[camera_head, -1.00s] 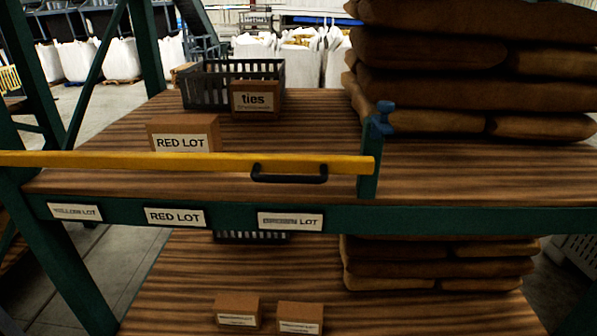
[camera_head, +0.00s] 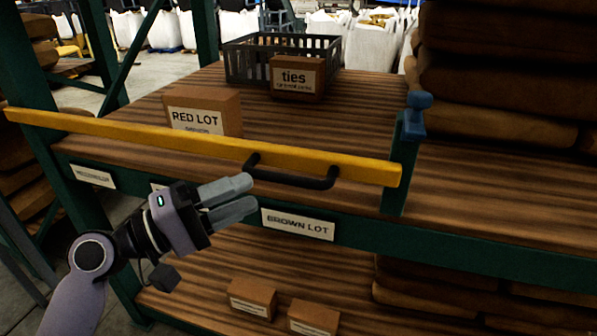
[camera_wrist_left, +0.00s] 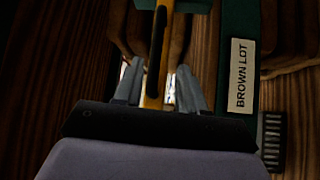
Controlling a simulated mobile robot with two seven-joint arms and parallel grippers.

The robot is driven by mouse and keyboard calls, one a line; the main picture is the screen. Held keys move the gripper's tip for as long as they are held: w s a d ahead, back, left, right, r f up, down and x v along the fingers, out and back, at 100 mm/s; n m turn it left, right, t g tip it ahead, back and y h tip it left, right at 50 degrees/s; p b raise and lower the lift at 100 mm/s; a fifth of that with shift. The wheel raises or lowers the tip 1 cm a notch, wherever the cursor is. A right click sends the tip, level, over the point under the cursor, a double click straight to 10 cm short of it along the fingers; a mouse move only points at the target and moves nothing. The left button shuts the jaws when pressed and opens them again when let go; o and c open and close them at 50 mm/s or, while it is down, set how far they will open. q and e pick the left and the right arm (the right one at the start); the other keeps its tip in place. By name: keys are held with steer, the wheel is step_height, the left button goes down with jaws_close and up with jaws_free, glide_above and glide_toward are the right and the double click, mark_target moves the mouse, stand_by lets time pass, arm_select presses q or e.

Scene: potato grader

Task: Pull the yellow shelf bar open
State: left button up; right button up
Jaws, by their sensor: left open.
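The yellow shelf bar (camera_head: 110,130) spans the front of the upper shelf, its right end at a green post with a blue knob (camera_head: 419,101). A black handle (camera_head: 318,183) is fixed to its front near the right end. My left gripper (camera_head: 243,195) is open and empty, its fingertips just left of the handle and in front of the bar. In the left wrist view the yellow bar (camera_wrist_left: 152,96) with the black handle (camera_wrist_left: 157,46) lines up between the open fingers (camera_wrist_left: 160,68); contact cannot be told. My right gripper is not in view.
On the upper shelf stand a RED LOT box (camera_head: 203,110), a ties box (camera_head: 297,79) and a dark crate (camera_head: 236,66). Brown sacks (camera_head: 490,90) are stacked at right. A BROWN LOT label (camera_head: 297,224) is on the green beam. Two small boxes (camera_head: 252,298) (camera_head: 314,318) lie on the lower shelf.

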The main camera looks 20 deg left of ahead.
mark_target(280, 173)
arm_select(q)
steer(key=shift+d+r, duration=0.15)
steer(key=shift+r, duration=0.15)
steer(key=shift+w+d+r, duration=0.15)
steer(key=shift+w+d, duration=0.1)
steer(key=p+x, duration=0.2)
steer(key=x, duration=0.3)
steer(key=shift+w+d, duration=0.4)
steer(key=shift+d, duration=0.05)
jaws_close()
